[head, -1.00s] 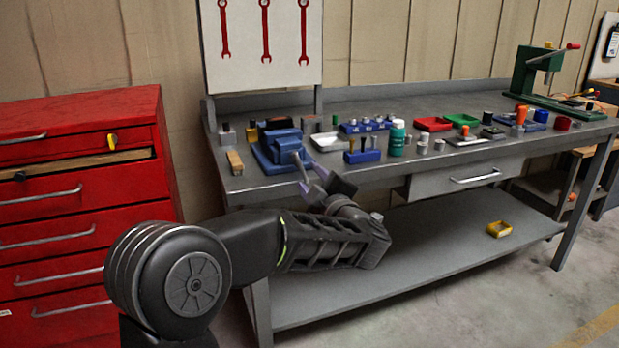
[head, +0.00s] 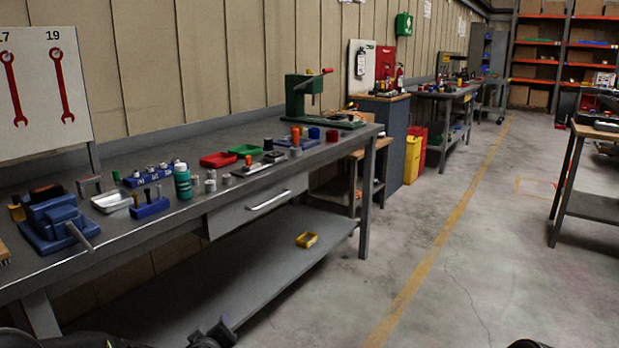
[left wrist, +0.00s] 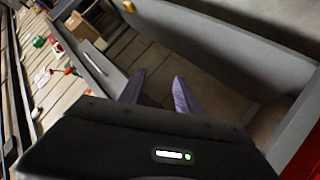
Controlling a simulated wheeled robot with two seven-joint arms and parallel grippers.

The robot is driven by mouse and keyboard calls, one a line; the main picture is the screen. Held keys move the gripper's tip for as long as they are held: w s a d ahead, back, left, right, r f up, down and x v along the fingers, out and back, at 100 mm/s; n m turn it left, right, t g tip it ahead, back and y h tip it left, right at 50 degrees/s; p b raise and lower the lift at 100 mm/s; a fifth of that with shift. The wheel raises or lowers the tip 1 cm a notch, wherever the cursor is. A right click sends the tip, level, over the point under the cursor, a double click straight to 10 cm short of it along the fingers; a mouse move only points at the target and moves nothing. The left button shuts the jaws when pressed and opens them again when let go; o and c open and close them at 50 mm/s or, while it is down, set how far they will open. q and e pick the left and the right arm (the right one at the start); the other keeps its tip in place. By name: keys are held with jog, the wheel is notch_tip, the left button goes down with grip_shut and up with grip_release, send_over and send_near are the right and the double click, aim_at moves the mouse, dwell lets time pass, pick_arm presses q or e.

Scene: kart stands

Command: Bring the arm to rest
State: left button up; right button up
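My left gripper (head: 213,335) shows only in part at the bottom edge of the head view, low in front of the workbench (head: 336,150). In the left wrist view its two purple-grey fingers (left wrist: 158,92) stand apart with nothing between them, so it is open and empty. Most of my left arm is cut off by the lower edge of the head view. My right gripper is not in view.
The bench top carries a blue vise (head: 58,226), a teal bottle (head: 183,182), trays and a green press (head: 300,100). Open floor (head: 440,270) lies to the right, with another table (head: 590,207) beyond.

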pick_arm(q)
jog(key=s+d+f+m+g+h, duration=0.35)
jog(key=s+d+f, duration=0.25)
jog(key=s+f, duration=0.5)
jog(key=s+d+f+m+g+h, duration=0.2)
jog(key=s+d+f+m+g, duration=0.3)
jog(key=s+f, duration=0.65)
jog(key=s+d+f+n+g, duration=0.1)
jog(key=s+d+f+g, duration=0.1)
jog(key=s+f, duration=0.35)
jog(key=s+d+f+g, duration=0.2)
jog(key=s+f, duration=0.1)
jog(key=s, duration=0.5)
notch_tip(320, 180, up, 20)
jog(key=p, duration=2)
jog(key=shift+s+f+n+h, duration=0.2)
jog(key=shift+s+n+h, duration=0.15)
jog(key=shift+f, duration=0.1)
jog(key=shift+a, duration=0.1)
